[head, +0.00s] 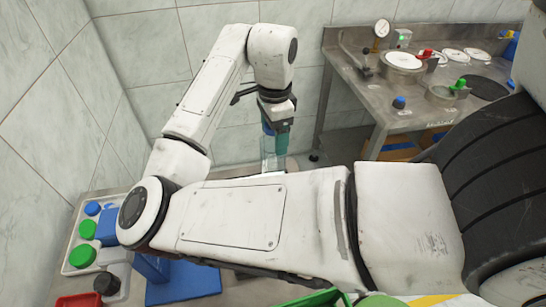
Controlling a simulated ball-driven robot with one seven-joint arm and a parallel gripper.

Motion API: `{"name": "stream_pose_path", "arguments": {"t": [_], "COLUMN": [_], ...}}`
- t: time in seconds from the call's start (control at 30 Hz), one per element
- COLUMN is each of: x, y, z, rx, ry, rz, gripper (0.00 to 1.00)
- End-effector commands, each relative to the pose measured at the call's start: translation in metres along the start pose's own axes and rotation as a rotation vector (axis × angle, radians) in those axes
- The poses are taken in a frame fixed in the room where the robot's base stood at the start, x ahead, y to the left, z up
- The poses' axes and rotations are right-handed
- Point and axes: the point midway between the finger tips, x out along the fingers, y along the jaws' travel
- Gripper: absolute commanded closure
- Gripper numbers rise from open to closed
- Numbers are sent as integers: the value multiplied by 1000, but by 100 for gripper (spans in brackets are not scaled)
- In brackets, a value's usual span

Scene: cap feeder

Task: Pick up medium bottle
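My gripper (275,132) points down beyond my forearm, near the middle of the head view. A teal finger shows on its right side. A pale, see-through body (269,153), which looks like a clear bottle, is at the fingers with a blue part at its top. Its lower end is hidden behind my arm. I cannot tell whether the fingers are closed on it. I cannot tell which is medium.
A steel bench (350,75) at the upper right carries round white-lidded fixtures (404,61), a gauge (382,28) and a small blue cap (399,102). Tiled walls stand behind.

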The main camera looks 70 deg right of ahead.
Motion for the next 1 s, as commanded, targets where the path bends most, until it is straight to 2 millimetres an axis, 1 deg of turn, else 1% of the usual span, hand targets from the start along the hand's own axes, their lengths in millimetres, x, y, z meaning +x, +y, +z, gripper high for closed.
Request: {"name": "stream_pose_path", "arguments": {"t": [0.03,0.07,0.8,1.0], "x": [0,0,0,-1], "y": [0,0,0,0], "z": [0,0,0,0], "rx": [0,0,0,0], "ry": [0,0,0,0], "rz": [0,0,0,-1], "gripper": [27,30,100,100]}}
